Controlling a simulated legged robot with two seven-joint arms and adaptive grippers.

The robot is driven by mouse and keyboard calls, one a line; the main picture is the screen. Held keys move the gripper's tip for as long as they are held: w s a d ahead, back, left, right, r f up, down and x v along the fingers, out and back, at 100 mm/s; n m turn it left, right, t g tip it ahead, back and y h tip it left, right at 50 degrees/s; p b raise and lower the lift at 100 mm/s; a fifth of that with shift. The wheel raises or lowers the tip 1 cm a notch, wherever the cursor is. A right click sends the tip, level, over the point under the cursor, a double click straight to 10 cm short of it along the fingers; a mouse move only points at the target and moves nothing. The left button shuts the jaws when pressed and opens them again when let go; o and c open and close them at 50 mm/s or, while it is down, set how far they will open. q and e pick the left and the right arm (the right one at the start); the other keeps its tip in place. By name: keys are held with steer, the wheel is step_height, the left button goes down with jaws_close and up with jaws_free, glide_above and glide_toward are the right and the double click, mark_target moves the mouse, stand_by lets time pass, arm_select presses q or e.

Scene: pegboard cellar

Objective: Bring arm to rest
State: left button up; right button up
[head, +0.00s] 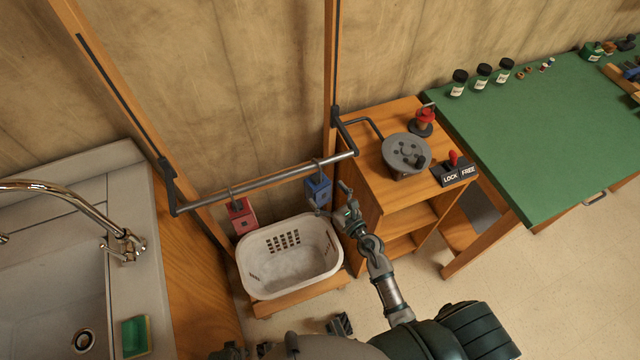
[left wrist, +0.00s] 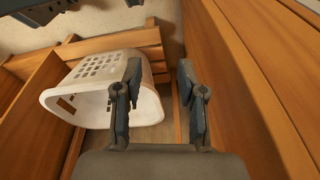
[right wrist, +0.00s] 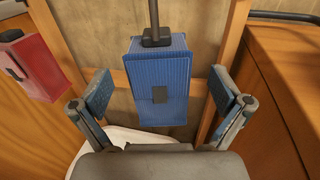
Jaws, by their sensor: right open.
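My right gripper (head: 335,202) is in front of the hanging rail, above the right rim of the white basket. In the right wrist view its fingers (right wrist: 160,95) are spread, with gaps on both sides of a blue ribbed box (right wrist: 160,82); nothing is held. The blue box (head: 319,190) hangs from the rail by a dark hook. My left gripper (left wrist: 159,85) shows in the left wrist view with its fingers apart and nothing between them. The white basket (left wrist: 75,75) lies beyond its left finger there.
A grey rail (head: 270,180) spans two wooden posts, with a red box (head: 241,215) hanging at left. The white basket (head: 250,262) stands below. A sink (head: 50,250) is left. A wooden cabinet (head: 362,140) with a crank wheel (head: 405,152) and a green-topped table (head: 540,140) are right.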

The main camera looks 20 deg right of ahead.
steer(key=s, duration=0.6)
steer(key=s+d+f+m+g+h+p, duration=0.1)
steer(key=s+d+f+m+g+h, duration=0.25)
steer(key=f+m, duration=0.65)
steer(key=s+d+f+m+g+h+p, duration=0.1)
steer(key=s+d+f+m+g+h, duration=0.2)
steer(key=f+m, duration=0.8)
arm_select(q)
steer(key=s+f+p, duration=0.1)
steer(key=s+f, duration=0.2)
steer(key=f, duration=0.4)
steer(key=shift+s+a, duration=0.4)
steer(key=shift+a, duration=0.05)
arm_select(e)
steer(key=s+a+f+m+g+y, duration=0.1)
steer(key=s+a+f+m+g, duration=0.2)
steer(key=s+f+m, duration=0.4)
steer(key=s+a+f+m+g, duration=0.2)
steer(key=s+f+m+g, duration=0.4)
steer(key=s, duration=0.9)
step_height(320, 180, down, 2)
steer(key=m, duration=0.2)
steer(key=shift+a+m+y, duration=0.35)
steer(key=shift+a+m, duration=0.05)
arm_select(q)
steer(key=shift+f, duration=0.1)
arm_select(e)
steer(key=shift+f, duration=0.1)
